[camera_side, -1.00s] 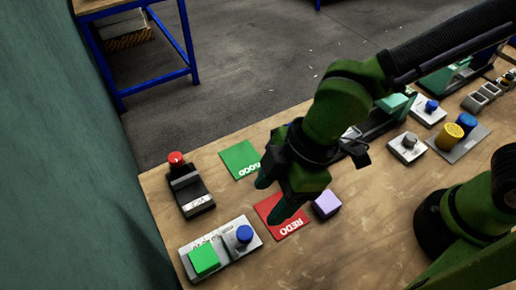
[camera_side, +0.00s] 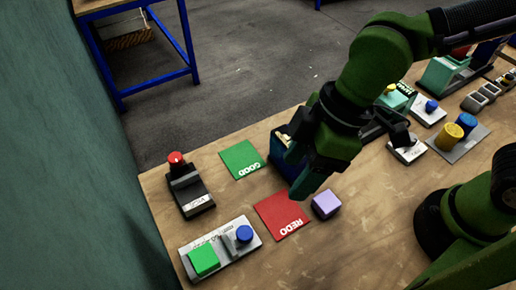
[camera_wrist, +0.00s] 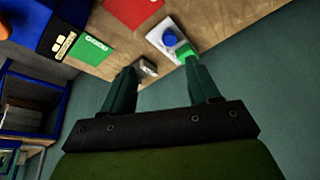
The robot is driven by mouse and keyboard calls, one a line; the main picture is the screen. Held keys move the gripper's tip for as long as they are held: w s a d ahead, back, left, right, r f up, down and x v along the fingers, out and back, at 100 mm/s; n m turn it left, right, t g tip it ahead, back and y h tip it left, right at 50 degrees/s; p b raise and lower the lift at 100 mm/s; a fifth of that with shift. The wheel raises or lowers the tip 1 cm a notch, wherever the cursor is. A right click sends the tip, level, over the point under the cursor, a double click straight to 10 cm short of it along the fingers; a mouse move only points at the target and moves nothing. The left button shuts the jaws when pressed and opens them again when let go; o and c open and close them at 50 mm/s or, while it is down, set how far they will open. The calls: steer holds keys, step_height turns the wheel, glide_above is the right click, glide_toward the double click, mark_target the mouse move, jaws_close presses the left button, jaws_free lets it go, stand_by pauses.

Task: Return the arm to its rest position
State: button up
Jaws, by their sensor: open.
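My gripper (camera_side: 290,174) hangs above the bench (camera_side: 340,245), between the green GOOD mat (camera_side: 241,158) and the purple block (camera_side: 326,204). In the wrist view my gripper (camera_wrist: 159,67) has its two fingers spread with nothing held between them. The purple block lies on the bench just right of the red REDO mat (camera_side: 280,215), apart from my gripper. The red and green mats look bare.
A panel with a green square (camera_side: 204,260) and blue knob (camera_side: 244,234) lies front left. A black box with a red button (camera_side: 176,158) stands behind it. Presses and a yellow cylinder (camera_side: 447,137) stand at right. The bench's front middle is clear.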

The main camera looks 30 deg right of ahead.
steer(key=w+d+r+m+t+h, duration=0.1)
steer(key=d+r+m+t, duration=0.2)
steer(key=d+m, duration=0.5)
steer(key=w+d+r+m+t+h, duration=0.1)
steer(key=d+r+m+t, duration=0.2)
steer(key=d+m, duration=0.5)
steer(key=d, duration=0.9)
steer(key=shift+w+d+r, duration=0.25)
steer(key=shift+w+d, duration=0.05)
steer(key=shift+w, duration=0.05)
